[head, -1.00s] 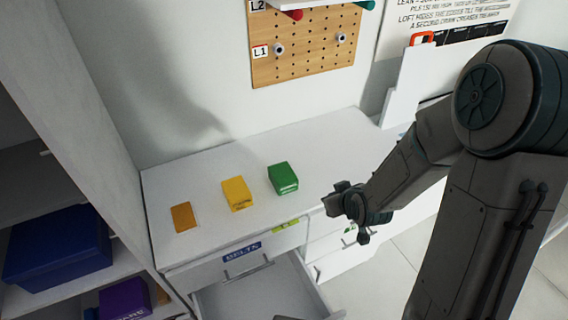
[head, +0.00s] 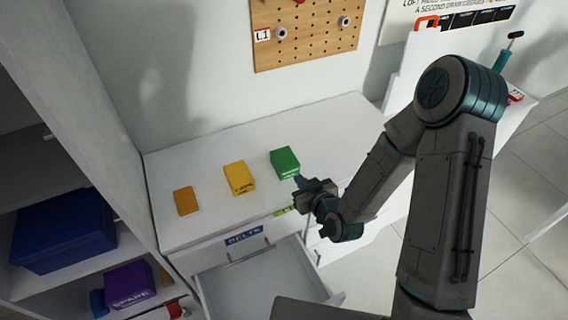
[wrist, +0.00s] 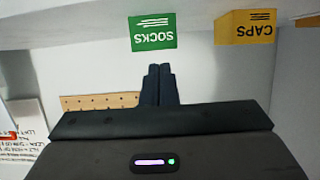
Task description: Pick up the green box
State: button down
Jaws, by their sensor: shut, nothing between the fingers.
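The green box (head: 285,162) stands on the white dresser top (head: 215,205), right of the yellow box. In the wrist view, which is upside down, its front face (wrist: 153,32) reads "SOCKS" and lies just beyond my fingertips. My gripper (head: 301,181) is at the dresser's front edge, close in front of the green box and apart from it. The fingers, also seen in the wrist view (wrist: 158,70), are together with nothing between them.
A yellow box (head: 239,178) labelled "CAPS" and a flat orange item (head: 186,201) lie to the left. An open drawer (head: 265,280) sticks out below, under the "BELTS" label. A shelf unit with a blue box (head: 64,232) and a purple box (head: 130,285) stands at left.

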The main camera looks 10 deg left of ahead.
aim_at(284, 163)
jog(key=shift+b+x, duration=0.85)
jog(key=shift+b, duration=1.4)
jog(key=w+a+p, duration=0.1)
jog(key=w+a, duration=0.1)
jog(key=w+a+p, duration=0.1)
jog(key=w, duration=0.1)
jog(key=w+a+p, duration=0.1)
jog(key=w+a, duration=0.1)
jog(key=w, duration=0.1)
jog(key=shift+w+a, duration=0.1)
jog(key=shift+a, duration=0.25)
jog(key=shift+f+b, duration=0.4)
jog(key=shift+b, duration=0.1)
jog(key=shift+d+f+b, duration=0.1)
jog(key=shift+b, duration=0.2)
